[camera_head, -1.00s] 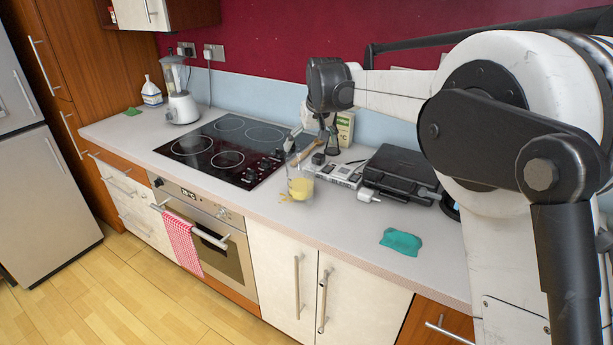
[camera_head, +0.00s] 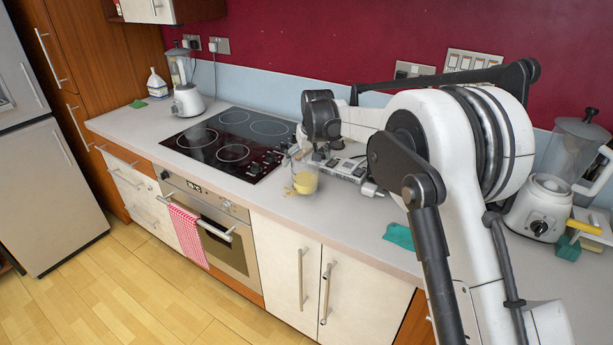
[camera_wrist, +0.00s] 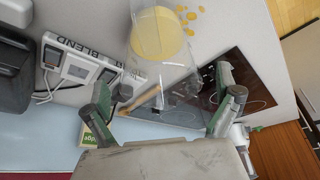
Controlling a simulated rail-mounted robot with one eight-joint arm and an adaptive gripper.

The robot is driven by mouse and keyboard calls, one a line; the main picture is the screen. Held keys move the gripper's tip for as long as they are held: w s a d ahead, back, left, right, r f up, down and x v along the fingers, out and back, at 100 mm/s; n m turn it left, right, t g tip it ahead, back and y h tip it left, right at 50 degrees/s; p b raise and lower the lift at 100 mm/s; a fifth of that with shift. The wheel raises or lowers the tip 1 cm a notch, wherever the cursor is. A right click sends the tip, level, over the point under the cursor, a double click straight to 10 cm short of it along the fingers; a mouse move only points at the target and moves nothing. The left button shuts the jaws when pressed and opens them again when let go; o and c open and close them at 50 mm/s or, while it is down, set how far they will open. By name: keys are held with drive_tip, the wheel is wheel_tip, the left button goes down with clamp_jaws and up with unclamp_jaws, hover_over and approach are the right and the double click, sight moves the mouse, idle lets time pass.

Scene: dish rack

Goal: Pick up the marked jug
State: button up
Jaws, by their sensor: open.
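The clear jug (camera_head: 304,181) stands on the worktop near its front edge, right of the hob, with yellow contents low inside. In the wrist view the jug (camera_wrist: 160,38) shows at top centre, its clear walls reaching down toward the space between my fingers. My gripper (camera_wrist: 165,92) is open, one finger on each side of the picture, with nothing clasped. In the head view my gripper is just behind and above the jug, mostly hidden by my wrist. A wooden handle (camera_wrist: 138,98) shows by the left finger; I cannot tell whether it is inside the jug.
The black hob (camera_head: 228,146) lies left of the jug. Small yellow pieces (camera_wrist: 189,17) lie by the jug. A blender (camera_head: 545,195) stands far right. The worktop in front of the cloth is clear.

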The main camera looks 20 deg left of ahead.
drive_tip(key=shift+x, duration=1.95)
drive_tip(key=shift+w, duration=0.1)
drive_tip(key=c, duration=1.4)
drive_tip(key=shift+r, duration=0.15)
drive_tip(key=shift+c, duration=0.3)
